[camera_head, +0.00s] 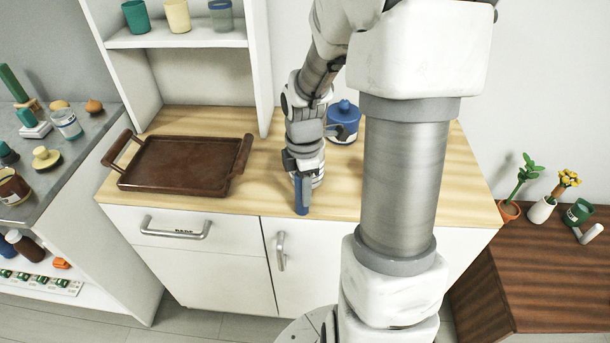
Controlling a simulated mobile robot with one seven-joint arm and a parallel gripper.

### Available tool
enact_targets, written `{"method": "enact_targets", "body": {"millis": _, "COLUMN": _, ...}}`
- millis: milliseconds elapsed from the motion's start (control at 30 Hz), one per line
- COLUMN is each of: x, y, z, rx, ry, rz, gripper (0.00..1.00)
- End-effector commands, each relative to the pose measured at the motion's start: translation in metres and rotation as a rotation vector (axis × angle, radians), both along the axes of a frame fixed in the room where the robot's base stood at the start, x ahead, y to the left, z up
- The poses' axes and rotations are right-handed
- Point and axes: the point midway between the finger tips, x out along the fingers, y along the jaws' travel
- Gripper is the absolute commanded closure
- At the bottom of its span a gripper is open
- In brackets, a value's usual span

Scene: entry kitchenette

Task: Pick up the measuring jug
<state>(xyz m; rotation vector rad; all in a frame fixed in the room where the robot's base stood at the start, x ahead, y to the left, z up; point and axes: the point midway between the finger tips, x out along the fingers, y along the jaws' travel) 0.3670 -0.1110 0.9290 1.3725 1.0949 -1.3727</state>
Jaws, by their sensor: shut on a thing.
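My gripper (302,179) points down over the wooden counter, left of my arm's column in the head view. It is shut on the measuring jug, which shows as a blue upright handle (301,198) at the fingers and a pale body (319,178) just behind and to the right. Most of the jug is hidden by my gripper and wrist. The jug is close to the counter's front edge; I cannot tell whether its base touches the wood.
A brown tray (178,186) with raised handles lies on the counter (265,190) to the left. A blue lidded pot (343,128) stands behind my wrist. A white shelf unit (262,60) rises at the back left. Potted plants (509,210) stand on a lower wooden top at right.

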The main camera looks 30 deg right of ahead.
Motion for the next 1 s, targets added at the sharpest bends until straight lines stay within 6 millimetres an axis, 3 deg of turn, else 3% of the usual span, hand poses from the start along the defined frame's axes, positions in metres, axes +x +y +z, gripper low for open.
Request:
{"method": "enact_targets", "body": {"millis": 367, "x": 0.001, "y": 0.000, "z": 0.003, "rx": -0.002, "ry": -0.003, "rz": 0.000, "gripper": 1.00}}
{"method": "enact_targets", "body": {"millis": 567, "x": 0.001, "y": -0.001, "z": 0.022, "rx": -0.002, "ry": -0.006, "rz": -0.001, "gripper": 1.00}}
{"method": "enact_targets", "body": {"millis": 667, "x": 0.001, "y": -0.001, "z": 0.042, "rx": -0.004, "ry": -0.006, "rz": 0.000, "gripper": 1.00}}
{"method": "enact_targets", "body": {"millis": 1000, "x": -0.023, "y": -0.069, "z": 0.086, "rx": -0.003, "ry": -0.004, "rz": -0.007, "gripper": 1.00}}
